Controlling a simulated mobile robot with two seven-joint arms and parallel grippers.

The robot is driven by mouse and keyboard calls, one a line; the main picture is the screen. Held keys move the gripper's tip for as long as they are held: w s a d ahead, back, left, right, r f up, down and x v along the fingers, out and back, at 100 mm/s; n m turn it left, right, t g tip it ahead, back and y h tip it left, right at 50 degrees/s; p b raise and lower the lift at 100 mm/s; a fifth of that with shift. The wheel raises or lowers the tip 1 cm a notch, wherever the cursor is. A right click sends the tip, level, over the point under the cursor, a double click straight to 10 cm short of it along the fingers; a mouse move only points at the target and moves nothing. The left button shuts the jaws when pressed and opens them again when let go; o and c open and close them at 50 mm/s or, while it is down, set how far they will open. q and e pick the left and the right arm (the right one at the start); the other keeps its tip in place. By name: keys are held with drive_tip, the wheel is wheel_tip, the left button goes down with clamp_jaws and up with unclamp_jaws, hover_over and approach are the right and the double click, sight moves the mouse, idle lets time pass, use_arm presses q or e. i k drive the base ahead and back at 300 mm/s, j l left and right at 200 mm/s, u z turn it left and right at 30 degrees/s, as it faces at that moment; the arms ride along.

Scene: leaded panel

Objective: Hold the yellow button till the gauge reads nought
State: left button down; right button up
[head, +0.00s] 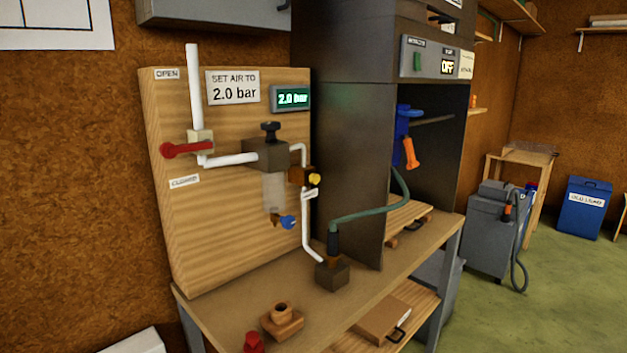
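The yellow button (315,180) sits on a small dark and orange fitting on the white pipe, at the right side of the wooden panel (225,215). The gauge (291,98) is a small grey box with a green display, high on the panel's right, and reads 2.0 bar. A red lever handle (187,149) on the left pipe lies sideways, between the labels OPEN above and CLOSED below. Nothing touches the button. Neither of my grippers is in view.
A blue knob (288,222) hangs below the regulator's clear bowl. A green hose (372,211) runs from a dark block (332,274) on the bench into a dark cabinet (350,150). Wooden blocks (282,321) and a red piece (254,342) stand at the bench's front left.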

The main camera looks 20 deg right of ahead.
sight(315, 178)
drive_tip(key=i+l, duration=0.1)
drive_tip(key=l, duration=0.25)
drive_tip(key=i+l+u, duration=0.1)
drive_tip(key=l, duration=0.25)
drive_tip(key=i+l, duration=0.1)
drive_tip(key=l, duration=0.25)
drive_tip(key=i+l, duration=0.1)
drive_tip(key=l, duration=0.25)
drive_tip(key=u, duration=0.05)
